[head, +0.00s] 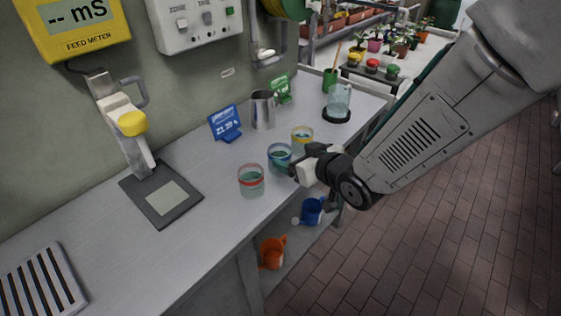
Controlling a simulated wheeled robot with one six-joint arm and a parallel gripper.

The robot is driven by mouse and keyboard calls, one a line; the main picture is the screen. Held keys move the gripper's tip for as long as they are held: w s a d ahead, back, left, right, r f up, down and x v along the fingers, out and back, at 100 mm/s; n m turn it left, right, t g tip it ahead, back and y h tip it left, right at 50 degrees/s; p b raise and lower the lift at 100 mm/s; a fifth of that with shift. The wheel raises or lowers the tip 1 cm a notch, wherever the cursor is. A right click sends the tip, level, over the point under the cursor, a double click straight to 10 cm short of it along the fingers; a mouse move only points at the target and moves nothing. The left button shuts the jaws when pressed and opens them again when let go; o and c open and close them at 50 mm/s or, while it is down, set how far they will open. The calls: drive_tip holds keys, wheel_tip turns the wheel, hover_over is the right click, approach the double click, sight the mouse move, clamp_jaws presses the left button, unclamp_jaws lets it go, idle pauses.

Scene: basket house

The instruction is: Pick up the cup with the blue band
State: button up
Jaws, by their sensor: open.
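The cup with the blue band (279,158) stands upright on the grey counter, between a cup with a red band (251,182) in front and a cup with a yellow band (301,136) behind. The three are clear cups with greenish contents. My gripper (302,161) is open, just right of the blue-banded cup at the counter's edge. Its fingers point toward that cup. I cannot tell whether they touch it. Part of the fingers is hidden by the wrist.
A metal pitcher (263,109), a blue sign (225,123) and a green sign (281,90) stand behind the cups. A glass jar (339,101) is at the far end. An orange jug (272,252) and a blue jug (312,210) sit below.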

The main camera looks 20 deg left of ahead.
sight(273, 149)
drive_tip(key=x, duration=0.8)
drive_tip(key=shift+s+a+r, duration=0.1)
drive_tip(key=shift+s+a, duration=0.15)
drive_tip(key=shift+a, duration=0.1)
drive_tip(key=c, duration=1.1)
